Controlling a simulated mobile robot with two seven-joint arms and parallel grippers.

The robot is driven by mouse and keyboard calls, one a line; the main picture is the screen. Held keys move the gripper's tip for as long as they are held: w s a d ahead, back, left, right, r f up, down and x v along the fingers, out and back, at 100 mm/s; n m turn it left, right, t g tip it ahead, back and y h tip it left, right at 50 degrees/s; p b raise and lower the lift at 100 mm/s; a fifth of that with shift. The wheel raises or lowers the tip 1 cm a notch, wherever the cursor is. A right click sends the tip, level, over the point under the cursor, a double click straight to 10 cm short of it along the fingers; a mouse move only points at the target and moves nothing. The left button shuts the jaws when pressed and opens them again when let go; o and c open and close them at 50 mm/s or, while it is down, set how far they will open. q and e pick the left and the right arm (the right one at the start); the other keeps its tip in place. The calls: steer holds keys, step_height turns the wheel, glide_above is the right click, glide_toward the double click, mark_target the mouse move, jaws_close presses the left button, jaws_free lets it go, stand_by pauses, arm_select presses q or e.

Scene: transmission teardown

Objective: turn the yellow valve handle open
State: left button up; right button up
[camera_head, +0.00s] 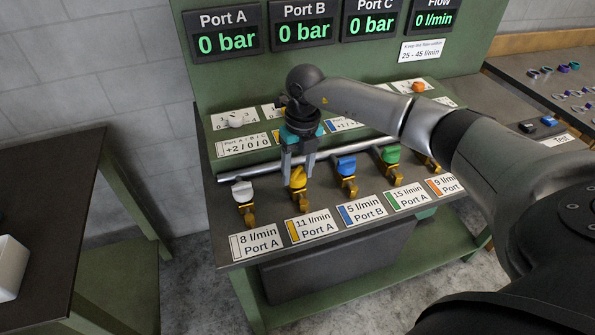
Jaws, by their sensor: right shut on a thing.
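The yellow valve handle (298,178) is second from the left in a row of valves along the bench front. It sits above the label "11 l/min Port A" (312,224). My right gripper (298,170) comes down from above and is shut on the yellow handle, with one finger on each side. The fingers hide part of the handle. My left gripper is not in view.
A white handle (243,191) is close on the left and a blue handle (346,165) close on the right. A green handle (390,154) is further right. A grey pipe (245,175) runs behind the valves. Displays above read 0 bar and 0 l/min. A dark table (60,190) stands at left.

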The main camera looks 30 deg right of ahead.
steer(key=n, duration=0.4)
steer(key=shift+w+n+b, duration=0.15)
steer(key=shift+n+b, duration=0.15)
steer(key=shift+b, duration=0.1)
steer(key=n+b, duration=0.1)
steer(key=n, duration=0.3)
steer(key=shift+r+n+g, duration=0.1)
steer(key=shift+n+g, duration=0.2)
steer(key=o, duration=1.4)
steer(key=shift+c, duration=0.2)
step_height(320, 180, up, 15)
steer(key=p, duration=0.1)
steer(key=shift+w+d+p, duration=0.4)
